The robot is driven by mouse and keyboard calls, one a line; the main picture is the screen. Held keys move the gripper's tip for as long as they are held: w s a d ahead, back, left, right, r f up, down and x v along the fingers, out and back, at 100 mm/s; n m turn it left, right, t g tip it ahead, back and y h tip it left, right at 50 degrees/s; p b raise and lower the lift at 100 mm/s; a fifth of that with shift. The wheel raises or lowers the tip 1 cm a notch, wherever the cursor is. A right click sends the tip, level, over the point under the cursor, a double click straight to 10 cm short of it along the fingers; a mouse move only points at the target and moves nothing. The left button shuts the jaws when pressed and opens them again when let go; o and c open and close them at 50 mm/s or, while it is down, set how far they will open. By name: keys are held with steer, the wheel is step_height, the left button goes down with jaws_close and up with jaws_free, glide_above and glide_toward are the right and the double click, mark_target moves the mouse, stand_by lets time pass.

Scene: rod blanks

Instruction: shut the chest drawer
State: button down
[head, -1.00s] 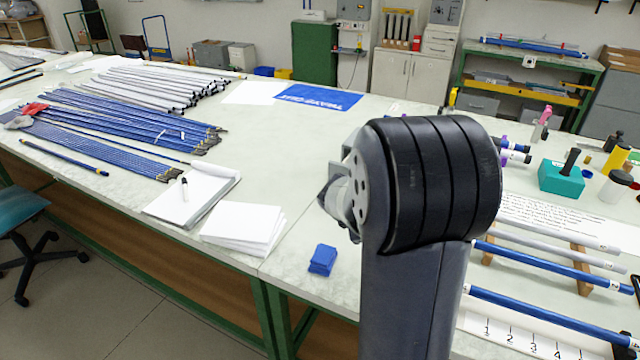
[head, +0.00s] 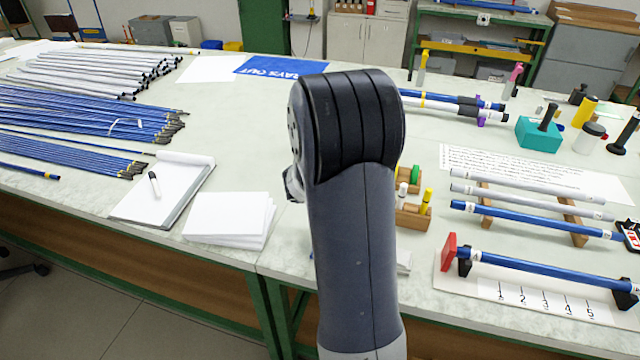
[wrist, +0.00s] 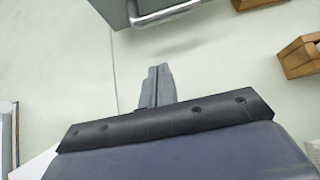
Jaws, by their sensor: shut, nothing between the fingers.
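In the wrist view, a dark grey box with a pale bar handle (wrist: 166,15) on its near face shows at the top edge. It looks like the chest drawer's front, but most of it is cut off, and I cannot tell how far the drawer stands out. My gripper (wrist: 158,72) is shut and empty, its fingertips pointing at the box with a gap of bare table between. In the head view my arm covers the chest and nearly all of my gripper.
Wooden holders (wrist: 300,57) stand to the right of my gripper in the wrist view. In the head view, a paper stack (head: 229,219) and a clipboard (head: 165,187) lie left of my arm. Rods on a wooden rack (head: 530,218) and a numbered gauge board (head: 545,297) lie to the right.

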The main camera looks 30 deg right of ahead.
steer(key=x, duration=0.3)
steer(key=shift+d+f, duration=0.1)
steer(key=shift+f, duration=0.15)
steer(key=shift+w+d+r+p, duration=0.65)
steer(key=shift+w+d+p, duration=0.1)
steer(key=shift+w+d, duration=0.5)
steer(key=shift+d, duration=0.15)
